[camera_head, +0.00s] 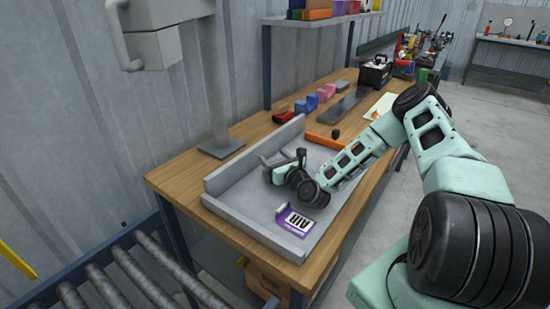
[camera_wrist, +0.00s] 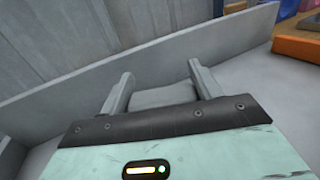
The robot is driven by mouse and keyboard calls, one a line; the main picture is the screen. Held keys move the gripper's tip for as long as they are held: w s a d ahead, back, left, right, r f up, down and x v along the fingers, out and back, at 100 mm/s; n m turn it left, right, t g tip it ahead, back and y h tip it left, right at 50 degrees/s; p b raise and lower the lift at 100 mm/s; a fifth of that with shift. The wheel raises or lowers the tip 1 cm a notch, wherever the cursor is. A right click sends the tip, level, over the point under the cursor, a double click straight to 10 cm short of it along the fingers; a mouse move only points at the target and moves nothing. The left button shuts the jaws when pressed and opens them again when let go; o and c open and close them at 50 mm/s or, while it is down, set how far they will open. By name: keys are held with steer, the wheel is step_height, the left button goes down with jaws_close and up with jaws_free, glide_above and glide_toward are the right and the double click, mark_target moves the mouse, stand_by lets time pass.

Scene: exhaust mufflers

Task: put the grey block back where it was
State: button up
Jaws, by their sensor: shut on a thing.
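My gripper (camera_head: 272,163) is low inside the grey tray (camera_head: 262,232), toward its back wall. In the wrist view its two fingers (camera_wrist: 161,84) stand on either side of the grey block (camera_wrist: 165,95) and are shut on it. The block's grey is close to that of the tray, so its edges are hard to make out. In the head view my wrist mostly hides it. I cannot tell whether the block touches the tray floor.
A purple labelled box (camera_head: 296,221) lies in the tray's front part. An orange bar (camera_head: 323,142) lies at the tray's far end, near a small black piece (camera_head: 336,134). Red, blue and pink blocks (camera_head: 326,92) stand on the wooden bench behind. A grey post (camera_head: 217,100) rises at left.

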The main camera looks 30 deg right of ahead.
steer(key=shift+f, duration=0.15)
steer(key=o, duration=1)
steer(key=shift+o, duration=0.2)
steer(key=shift+s+r, duration=0.15)
steer(key=shift+r, duration=0.05)
steer(key=s, duration=0.4)
steer(key=s+b, duration=0.1)
steer(key=s, duration=0.2)
steer(key=s+b, duration=0.1)
steer(key=s, duration=0.3)
steer(key=shift+s+a, duration=0.25)
steer(key=shift+s, duration=0.1)
